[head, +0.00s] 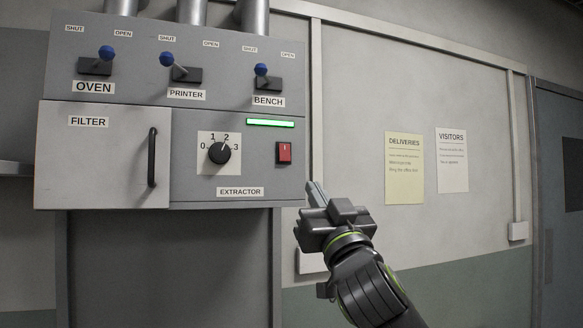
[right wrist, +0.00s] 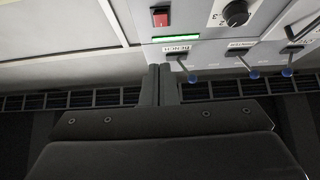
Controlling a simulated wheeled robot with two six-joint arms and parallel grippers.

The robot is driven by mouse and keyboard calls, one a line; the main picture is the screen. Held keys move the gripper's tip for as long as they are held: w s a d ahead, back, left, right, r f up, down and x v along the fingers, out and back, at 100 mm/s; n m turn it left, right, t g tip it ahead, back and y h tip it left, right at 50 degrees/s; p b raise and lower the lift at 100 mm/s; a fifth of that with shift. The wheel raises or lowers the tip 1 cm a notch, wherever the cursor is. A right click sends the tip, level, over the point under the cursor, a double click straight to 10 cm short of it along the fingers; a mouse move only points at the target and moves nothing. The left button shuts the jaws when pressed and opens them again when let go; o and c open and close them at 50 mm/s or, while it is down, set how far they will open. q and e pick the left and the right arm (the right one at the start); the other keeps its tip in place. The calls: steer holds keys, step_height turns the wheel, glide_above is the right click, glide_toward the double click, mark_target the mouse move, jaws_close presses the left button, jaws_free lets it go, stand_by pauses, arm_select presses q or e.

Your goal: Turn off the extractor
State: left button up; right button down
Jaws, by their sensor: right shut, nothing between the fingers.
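The extractor panel (head: 250,172) is the lower right part of a grey wall unit. It carries a red rocker switch (head: 284,152) marked at its top, a lit green bar (head: 270,123) and a black dial (head: 219,152) with marks 0 to 3. The dial's pointer looks turned toward 2. My right gripper (head: 317,190) is below and right of the red switch, apart from the panel, with its fingers shut and empty. In the right wrist view its fingers (right wrist: 161,84) show at the middle, with the red switch (right wrist: 160,17) above them. My left gripper is not in view.
Three blue-knobbed levers, oven (head: 106,53), printer (head: 167,60) and bench (head: 261,70), stick out above the panel. A filter door (head: 105,165) with a black handle is at left. Two notices (head: 404,168) hang on the wall at right. The space right of the unit is free.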

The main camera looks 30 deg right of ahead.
steer(key=p, duration=0.6)
glide_toward(287, 156)
step_height(287, 156, up, 5)
steer(key=w, duration=0.1)
steer(key=w+f+p, duration=0.1)
steer(key=w, duration=0.1)
steer(key=w+d, duration=0.1)
steer(key=shift+w+f, duration=0.25)
